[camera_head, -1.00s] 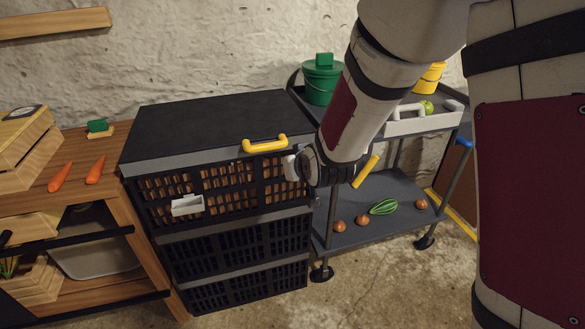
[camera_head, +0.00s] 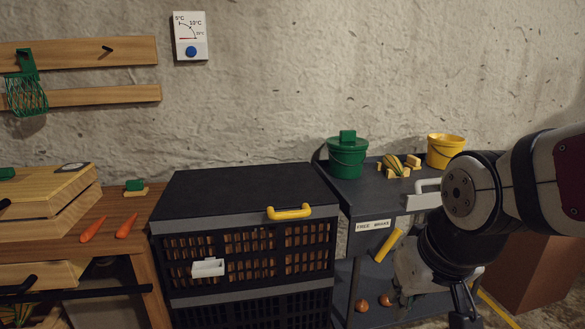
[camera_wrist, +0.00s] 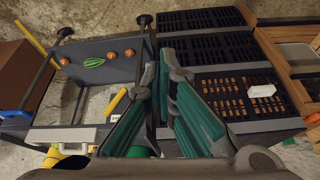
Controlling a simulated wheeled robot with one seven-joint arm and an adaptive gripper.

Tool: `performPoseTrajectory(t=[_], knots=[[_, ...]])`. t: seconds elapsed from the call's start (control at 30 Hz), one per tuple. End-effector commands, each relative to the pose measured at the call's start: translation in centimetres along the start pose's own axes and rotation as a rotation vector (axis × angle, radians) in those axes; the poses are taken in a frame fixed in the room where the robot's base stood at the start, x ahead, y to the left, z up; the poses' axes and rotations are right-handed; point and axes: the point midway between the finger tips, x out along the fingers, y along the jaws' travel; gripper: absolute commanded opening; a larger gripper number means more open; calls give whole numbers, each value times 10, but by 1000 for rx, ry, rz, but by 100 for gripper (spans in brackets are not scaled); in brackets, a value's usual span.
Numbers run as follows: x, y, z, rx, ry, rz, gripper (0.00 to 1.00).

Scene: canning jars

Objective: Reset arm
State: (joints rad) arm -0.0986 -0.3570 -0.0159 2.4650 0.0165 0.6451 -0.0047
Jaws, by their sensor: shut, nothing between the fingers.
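My gripper (camera_wrist: 171,72) shows in the wrist view with green-padded fingers. Its tips are together with nothing between them. In the head view my arm reaches in from the right edge. The gripper end hangs low, in front of the grey cart (camera_head: 375,200), and is partly cut off by the bottom edge. No held object shows in either view.
Left of my arm stands a black crate stack (camera_head: 235,185) with a yellow handle (camera_head: 289,212). The cart carries a green bucket (camera_head: 347,160) and a yellow bucket (camera_head: 444,150). Onions (camera_head: 362,305) lie on its lower shelf. Carrots (camera_head: 93,229) lie on the wooden counter.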

Motion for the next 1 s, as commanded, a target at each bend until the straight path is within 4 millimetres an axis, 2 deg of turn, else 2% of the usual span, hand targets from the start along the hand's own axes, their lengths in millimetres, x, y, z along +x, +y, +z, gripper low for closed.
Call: performPoseTrajectory(t=[0.03, 0.2, 0.57, 0.6, 0.87, 1.0], knots=[[-15, 5, 20, 12, -30, 7, 0], [-49, 13, 83, 41, -155, 25, 0], [-94, 17, 179, 92, -333, 49, 0], [-102, 16, 171, 88, -325, 48, 0], [-136, 16, 150, 83, -271, 48, 0], [-162, 16, 138, 81, -233, 49, 0]])
